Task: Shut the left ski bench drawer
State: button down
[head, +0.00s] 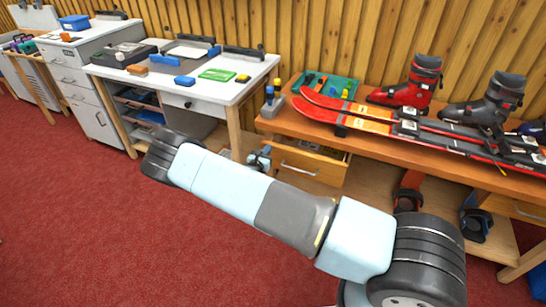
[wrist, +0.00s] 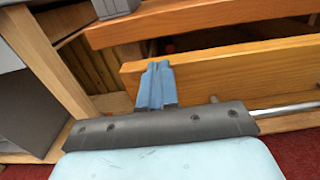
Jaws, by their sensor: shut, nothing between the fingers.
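The left ski bench drawer (head: 325,172) stands partly open below the bench top, with some of its dark contents showing over the front. Its wooden front (wrist: 225,80) fills the middle right of the wrist view, and its metal bar handle (wrist: 285,111) is at the right. My gripper (head: 264,153) is at the left end of the drawer front. In the wrist view its blue fingers (wrist: 156,82) are together, empty, and overlap the left part of the front, left of the handle. I cannot tell whether they touch it.
The ski bench (head: 365,142) holds red skis (head: 345,113), ski boots (head: 412,85) and a green tray (head: 338,84). Snowboard-like items stand on its lower shelf. Red carpet (head: 90,220) is clear in front.

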jog(key=x, duration=0.3)
jog(key=shift+w+d, duration=0.25)
jog(key=shift+w, duration=0.05)
